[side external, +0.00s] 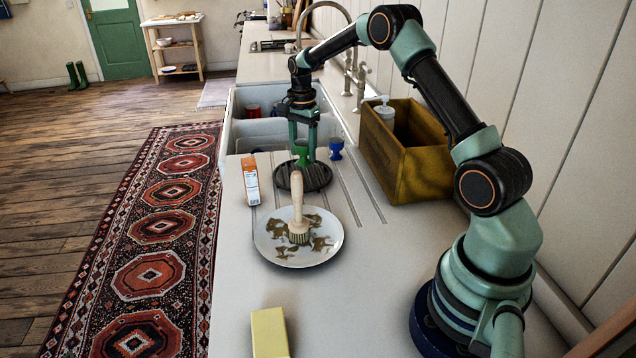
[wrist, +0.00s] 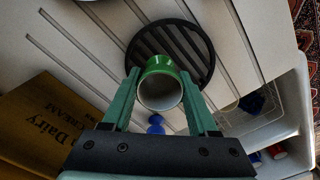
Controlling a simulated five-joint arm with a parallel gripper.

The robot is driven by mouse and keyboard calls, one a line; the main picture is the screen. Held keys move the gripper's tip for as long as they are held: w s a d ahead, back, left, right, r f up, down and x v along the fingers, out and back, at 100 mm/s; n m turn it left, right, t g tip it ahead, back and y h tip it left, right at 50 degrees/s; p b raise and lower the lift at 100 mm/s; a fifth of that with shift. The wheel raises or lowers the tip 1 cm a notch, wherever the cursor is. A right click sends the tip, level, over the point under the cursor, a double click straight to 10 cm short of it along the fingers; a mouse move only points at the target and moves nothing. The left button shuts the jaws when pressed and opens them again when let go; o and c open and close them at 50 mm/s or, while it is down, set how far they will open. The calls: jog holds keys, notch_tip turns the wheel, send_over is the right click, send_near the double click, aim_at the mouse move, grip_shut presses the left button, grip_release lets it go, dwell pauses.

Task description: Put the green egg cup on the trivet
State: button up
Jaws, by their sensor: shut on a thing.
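The green egg cup (side external: 301,155) is between the fingers of my gripper (side external: 303,150), which is shut on it. In the wrist view the green egg cup (wrist: 161,85) shows its pale inside between the two fingertips of my gripper (wrist: 160,92). The trivet (side external: 316,178) is a dark, round, slatted disc on the worktop. In the side view the cup is at the trivet's far edge; in the wrist view it overlaps part of the trivet (wrist: 205,52). I cannot tell whether the cup touches the trivet.
A blue egg cup (side external: 336,148) stands just right of my gripper. An orange and white carton (side external: 251,180) stands left of the trivet. Nearer are a dirty plate (side external: 270,246) with a brush (side external: 298,215) and a yellow block (side external: 269,333). A wooden crate (side external: 425,170) is at right; the sink (side external: 232,132) lies beyond.

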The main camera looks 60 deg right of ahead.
aim_at(303, 162)
jog(key=shift+f, duration=2.45)
jog(key=shift+f, duration=0.1)
jog(key=o, duration=1.4)
